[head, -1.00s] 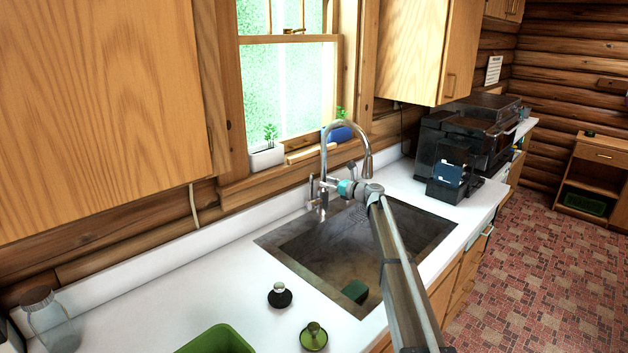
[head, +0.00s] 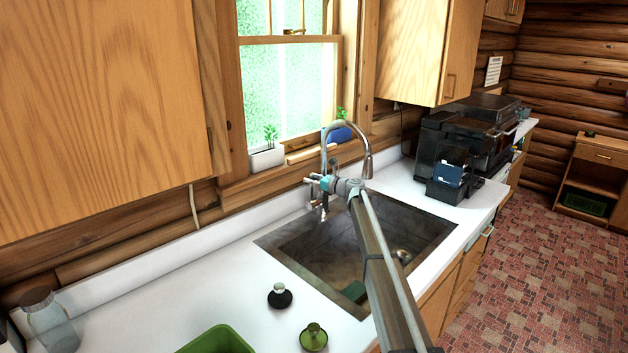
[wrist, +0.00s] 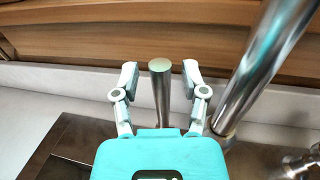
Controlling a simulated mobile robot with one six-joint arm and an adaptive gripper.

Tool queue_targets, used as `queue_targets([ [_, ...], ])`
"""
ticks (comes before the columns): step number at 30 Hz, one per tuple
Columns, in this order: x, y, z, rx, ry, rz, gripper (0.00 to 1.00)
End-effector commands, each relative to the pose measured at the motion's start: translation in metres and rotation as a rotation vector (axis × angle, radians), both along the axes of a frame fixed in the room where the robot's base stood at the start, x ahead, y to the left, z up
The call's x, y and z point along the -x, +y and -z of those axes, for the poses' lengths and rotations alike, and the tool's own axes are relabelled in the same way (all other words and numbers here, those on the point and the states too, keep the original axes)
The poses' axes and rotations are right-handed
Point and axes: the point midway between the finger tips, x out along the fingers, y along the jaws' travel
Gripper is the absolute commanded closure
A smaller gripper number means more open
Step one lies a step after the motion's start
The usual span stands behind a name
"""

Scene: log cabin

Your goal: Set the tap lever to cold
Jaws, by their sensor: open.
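The chrome tap (head: 327,150) stands behind the sink, its curved spout arching up; its shaft also shows in the wrist view (wrist: 262,65). The tap lever (wrist: 161,92) looks like a short upright metal rod with a rounded top, left of the spout in the wrist view. My gripper (wrist: 160,78) is open, its two fingers on either side of the lever, with visible gaps to both. I cannot tell how deep the lever sits between them. In the head view my gripper (head: 316,181) is at the tap's base and partly hides the lever.
A white planter (head: 266,158) and a blue pot (head: 340,133) stand on the windowsill. A green container (head: 217,341), a glass jar (head: 50,320) and small lidded items occupy the near counter.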

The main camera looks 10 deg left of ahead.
Motion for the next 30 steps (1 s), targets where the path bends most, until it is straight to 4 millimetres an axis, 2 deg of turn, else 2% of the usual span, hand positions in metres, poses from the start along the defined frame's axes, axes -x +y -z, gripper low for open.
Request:
queue_targets([
  [9, -0.0004, 0.0010, 0.0000, 0.000, 0.000, 0.000, 0.45],
  [18, -0.0002, 0.0011, 0.0000, 0.000, 0.000, 0.000, 1.00],
  [26, 0.0001, 0.0014, 0.0001, 0.000, 0.000, -0.001, 1.00],
  [30, -0.0005, -0.0046, 0.0012, -0.006, -0.005, 0.003, 1.00],
])
